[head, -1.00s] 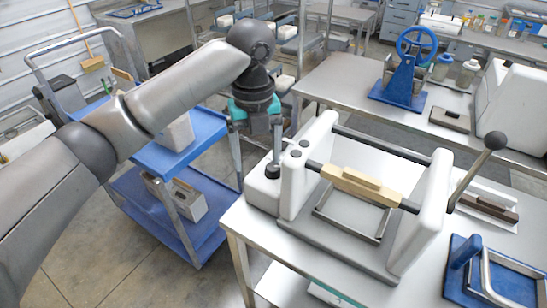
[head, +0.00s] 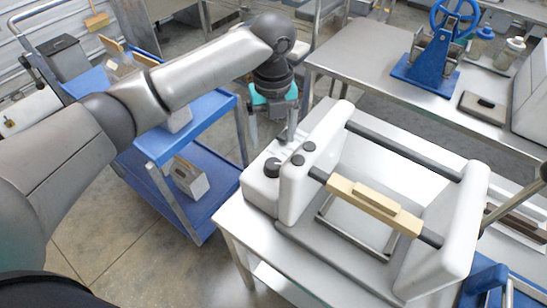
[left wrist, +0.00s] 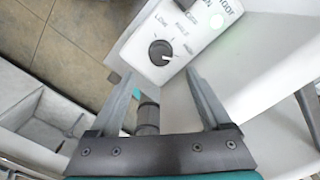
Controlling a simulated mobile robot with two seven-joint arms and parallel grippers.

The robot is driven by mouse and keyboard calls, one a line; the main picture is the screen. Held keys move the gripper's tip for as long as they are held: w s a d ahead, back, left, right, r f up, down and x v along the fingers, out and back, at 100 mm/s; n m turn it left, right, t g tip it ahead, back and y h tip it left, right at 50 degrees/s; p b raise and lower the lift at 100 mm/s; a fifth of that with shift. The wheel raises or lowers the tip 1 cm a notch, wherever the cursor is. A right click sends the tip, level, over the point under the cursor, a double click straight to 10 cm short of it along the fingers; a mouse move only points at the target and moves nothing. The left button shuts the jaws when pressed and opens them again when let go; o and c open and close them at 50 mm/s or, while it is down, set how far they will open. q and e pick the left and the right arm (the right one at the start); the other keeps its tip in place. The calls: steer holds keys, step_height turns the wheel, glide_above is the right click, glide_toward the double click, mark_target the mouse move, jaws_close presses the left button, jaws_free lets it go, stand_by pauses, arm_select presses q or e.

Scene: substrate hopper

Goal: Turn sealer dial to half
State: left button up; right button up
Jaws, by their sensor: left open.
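The sealer (head: 455,225) is a white machine with two end walls, dark bars and a beige wooden handle (head: 375,205). Its black dial (head: 272,167) is on the white box at its left end. In the left wrist view, the dial (left wrist: 161,52) has LOW printed at its left and more labels around it, partly blurred. I cannot read its pointer surely. My right gripper is not in view.
The sealer stands on a metal table (head: 240,225). A blue cart (head: 215,215) with boxes is at the left. Another metal table (head: 360,68) at the back holds a blue device with a handwheel (head: 428,62). Floor shows between cart and table.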

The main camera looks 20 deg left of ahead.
mark_target(273, 163)
arm_select(q)
step_height(273, 163, down, 9)
steer(key=shift+r+b, duration=0.1)
steer(key=shift+b, duration=0.2)
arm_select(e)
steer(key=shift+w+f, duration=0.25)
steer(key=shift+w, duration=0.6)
arm_select(q)
jaws_close()
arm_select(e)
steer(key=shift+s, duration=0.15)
